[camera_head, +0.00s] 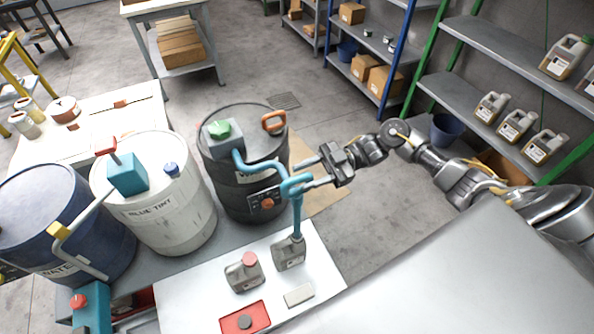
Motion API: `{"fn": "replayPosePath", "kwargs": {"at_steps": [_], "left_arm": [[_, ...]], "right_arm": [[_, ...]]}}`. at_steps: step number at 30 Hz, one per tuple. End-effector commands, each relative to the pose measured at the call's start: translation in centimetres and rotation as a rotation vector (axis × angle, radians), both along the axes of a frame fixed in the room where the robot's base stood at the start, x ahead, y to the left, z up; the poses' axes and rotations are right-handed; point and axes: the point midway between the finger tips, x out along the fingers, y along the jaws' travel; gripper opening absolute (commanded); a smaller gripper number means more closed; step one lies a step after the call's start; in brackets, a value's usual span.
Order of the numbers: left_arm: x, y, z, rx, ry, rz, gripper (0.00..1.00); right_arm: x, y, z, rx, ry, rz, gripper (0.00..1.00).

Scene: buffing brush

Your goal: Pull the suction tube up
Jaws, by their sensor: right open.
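The blue suction tube (297,215) runs from a pump head with a green knob (219,130) on the black drum (240,190), bends over, and drops into the neck of a grey jug (289,252) on the white work surface. My right gripper (298,184) reaches in from the right at the tube's upper bend. Its fingers are open and lie on or beside the tube; I cannot tell whether they touch it. My left gripper is not in view.
A white drum (158,205) labelled BLUE TINT and a dark blue drum (50,225) stand to the left. A second grey jug with a red cap (245,272), a red tray (237,323) and a pale block (299,295) are close by. Shelves (500,60) stand behind my right arm.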

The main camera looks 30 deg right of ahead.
Motion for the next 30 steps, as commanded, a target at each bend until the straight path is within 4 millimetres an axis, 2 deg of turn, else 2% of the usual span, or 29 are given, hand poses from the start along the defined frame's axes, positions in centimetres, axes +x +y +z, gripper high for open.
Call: {"fn": "replayPosePath", "kwargs": {"at_steps": [1,6,17,27,30], "left_arm": [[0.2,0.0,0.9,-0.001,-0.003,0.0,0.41],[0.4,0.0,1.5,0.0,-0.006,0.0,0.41],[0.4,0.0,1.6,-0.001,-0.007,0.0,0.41],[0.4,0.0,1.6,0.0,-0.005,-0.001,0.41],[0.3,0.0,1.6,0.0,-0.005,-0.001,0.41]], "right_arm": [[0.0,0.8,0.4,0.003,0.0,0.0,0.41],[0.1,2.5,0.1,0.0,0.0,-0.002,0.41],[0.1,3.1,-0.1,-0.001,0.0,-0.002,0.41],[0.1,3.0,-0.1,-0.001,0.0,-0.002,0.0],[0.2,3.0,-0.1,-0.001,-0.001,-0.002,0.0]]}}
